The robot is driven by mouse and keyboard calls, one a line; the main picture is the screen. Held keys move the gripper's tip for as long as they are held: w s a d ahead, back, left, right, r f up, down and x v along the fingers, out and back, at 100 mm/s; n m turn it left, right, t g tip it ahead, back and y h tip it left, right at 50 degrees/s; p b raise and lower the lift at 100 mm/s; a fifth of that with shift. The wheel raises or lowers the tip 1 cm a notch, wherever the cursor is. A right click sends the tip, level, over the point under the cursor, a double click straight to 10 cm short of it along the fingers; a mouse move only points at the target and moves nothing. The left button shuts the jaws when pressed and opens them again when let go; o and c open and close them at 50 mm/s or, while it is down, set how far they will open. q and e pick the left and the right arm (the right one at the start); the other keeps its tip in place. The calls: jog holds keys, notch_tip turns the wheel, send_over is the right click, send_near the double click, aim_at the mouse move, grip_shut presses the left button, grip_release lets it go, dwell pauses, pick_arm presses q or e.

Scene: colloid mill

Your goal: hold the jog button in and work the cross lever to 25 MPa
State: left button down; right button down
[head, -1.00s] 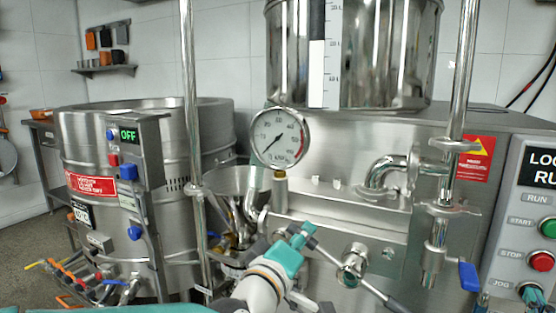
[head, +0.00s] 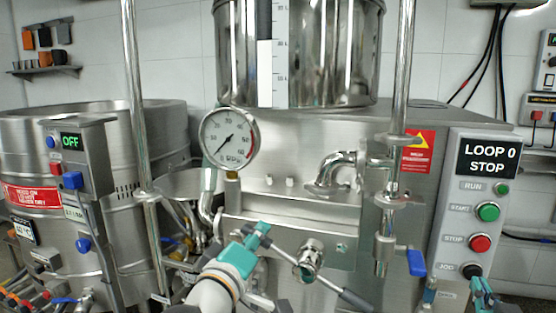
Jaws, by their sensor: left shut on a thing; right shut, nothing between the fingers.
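The cross lever's hub (head: 309,258) is on the steel machine front, with one rod reaching down right to a dark grip (head: 357,301). My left gripper (head: 258,233) is shut on the lever's upper-left rod, whose end it hides. The round pressure gauge (head: 229,139) has its needle toward the lower left, low on the dial; the exact reading is too small to tell. The black jog button (head: 473,270) is in plain view at the panel's bottom. My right gripper (head: 478,283) is shut and empty just below and right of it, seemingly apart from it.
The control panel (head: 449,215) has a display (head: 487,158) reading "LOOP 0 STOP", with green start (head: 488,212) and red stop (head: 480,243) buttons above jog. A blue-handled valve (head: 416,262) and upright pipe (head: 400,80) stand between lever and panel. A steel vat stands at left.

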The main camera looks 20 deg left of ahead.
jog(key=shift+s, duration=2.15)
pick_arm(q)
jog(key=c, duration=0.9)
grip_release()
jog(key=shift+s, duration=0.1)
pick_arm(e)
jog(key=shift+w, duration=0.1)
pick_arm(q)
jog(key=s+p, duration=0.2)
jog(key=s, duration=0.6)
jog(key=shift+s, duration=0.4)
pick_arm(e)
jog(key=shift+r, duration=0.95)
